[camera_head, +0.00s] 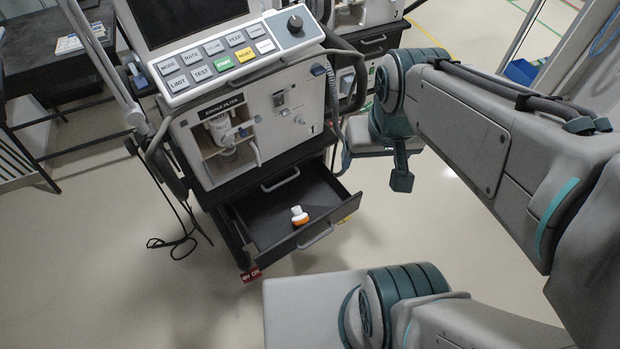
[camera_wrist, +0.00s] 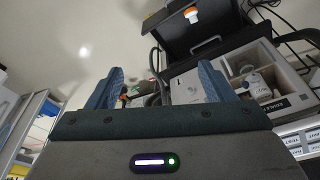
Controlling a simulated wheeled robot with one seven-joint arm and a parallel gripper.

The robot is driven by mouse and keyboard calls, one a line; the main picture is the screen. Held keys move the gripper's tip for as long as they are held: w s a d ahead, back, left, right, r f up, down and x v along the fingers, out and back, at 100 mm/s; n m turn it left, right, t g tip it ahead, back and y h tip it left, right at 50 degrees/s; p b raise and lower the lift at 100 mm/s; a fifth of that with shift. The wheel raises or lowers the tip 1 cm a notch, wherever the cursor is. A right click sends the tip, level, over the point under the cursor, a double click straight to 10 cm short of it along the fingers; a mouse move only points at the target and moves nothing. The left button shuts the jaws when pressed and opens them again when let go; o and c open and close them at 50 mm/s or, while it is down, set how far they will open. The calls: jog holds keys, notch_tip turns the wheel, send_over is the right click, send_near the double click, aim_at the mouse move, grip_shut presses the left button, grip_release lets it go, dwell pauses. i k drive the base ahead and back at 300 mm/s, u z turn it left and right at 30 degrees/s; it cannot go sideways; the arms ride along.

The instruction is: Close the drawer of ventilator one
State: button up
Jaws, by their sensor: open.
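Ventilator one (camera_head: 255,125) stands at the centre of the head view, marked "1", with a button panel and dark screen on top. Its lower drawer (camera_head: 318,233) is pulled out and holds a small white and orange item (camera_head: 299,216). The open drawer (camera_wrist: 180,45) also shows in the wrist view, upside down, with the white and orange item (camera_wrist: 192,15) in it. My gripper (camera_wrist: 160,85) is open and empty in the wrist view, its two blue-grey fingers apart. The gripper appears apart from the drawer. In the head view, my arm is to the right of the ventilator.
A second ventilator (camera_head: 372,38) stands behind to the right. A dark table (camera_head: 50,62) is at the left. Loose black cables (camera_head: 178,240) hang to the floor left of the cart. The floor (camera_head: 130,290) in front is clear. A red tag (camera_head: 251,275) is at a cart foot.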

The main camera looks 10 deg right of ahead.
aim_at(266, 218)
jog(key=k, duration=1.15)
jog(key=z, duration=0.2)
jog(key=i, duration=0.45)
jog(key=z, duration=0.3)
